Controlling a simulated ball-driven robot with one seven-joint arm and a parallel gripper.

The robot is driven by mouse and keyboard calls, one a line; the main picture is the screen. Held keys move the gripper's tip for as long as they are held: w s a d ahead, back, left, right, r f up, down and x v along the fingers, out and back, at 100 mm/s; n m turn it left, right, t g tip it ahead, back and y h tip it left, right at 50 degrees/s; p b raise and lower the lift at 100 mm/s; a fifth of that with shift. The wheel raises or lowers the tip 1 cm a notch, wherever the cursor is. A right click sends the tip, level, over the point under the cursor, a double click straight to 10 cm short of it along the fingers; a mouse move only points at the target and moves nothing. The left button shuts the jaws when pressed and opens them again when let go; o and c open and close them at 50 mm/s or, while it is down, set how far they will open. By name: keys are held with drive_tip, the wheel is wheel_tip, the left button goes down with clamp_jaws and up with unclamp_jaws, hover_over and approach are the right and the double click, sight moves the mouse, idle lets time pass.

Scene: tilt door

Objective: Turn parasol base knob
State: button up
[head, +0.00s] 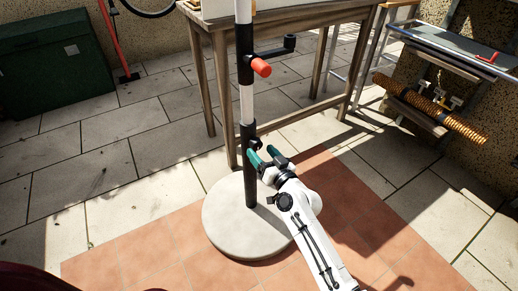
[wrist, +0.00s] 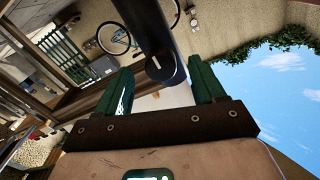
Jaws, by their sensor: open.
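The parasol stands upright, its pole (head: 246,100) rising from a round pale base (head: 235,228) on the paving. A small dark knob (head: 257,144) sticks out from the black lower tube (head: 250,180). In the wrist view the knob (wrist: 166,69) shows as a dark round end with a pale line, against the dark tube (wrist: 143,22). My gripper (head: 262,155) has green fingers and is open, just in front of the knob. In the wrist view the knob lies between and beyond the fingers of my gripper (wrist: 160,80); I cannot tell whether they touch it.
A crank with a red grip (head: 262,68) juts from the pole above my gripper. A wooden table (head: 290,20) stands close behind the pole. A green box (head: 58,60) is at the back left, and a wall rack (head: 455,55) at the right. The paving at left is clear.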

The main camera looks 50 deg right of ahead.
drive_tip(key=v, duration=0.8)
drive_tip(key=shift+a, duration=0.1)
idle(0.3)
drive_tip(key=s+a+f+n+g+y, duration=0.3)
drive_tip(key=a+g, duration=0.1)
drive_tip(key=a, duration=0.2)
drive_tip(key=s+a+f+n+g+y, duration=0.3)
drive_tip(key=a+f+g+y, duration=0.1)
drive_tip(key=a, duration=0.3)
drive_tip(key=s+g+h, duration=0.2)
drive_tip(key=s+g, duration=0.6)
drive_tip(key=s, duration=0.8)
wheel_tip(320, 180, up, 31)
drive_tip(key=p, duration=3)
drive_tip(key=shift+s+a+f+p, duration=0.15)
drive_tip(key=shift+s+a+p, duration=0.05)
drive_tip(key=shift+a+p, duration=0.15)
drive_tip(key=shift+c, duration=0.4)
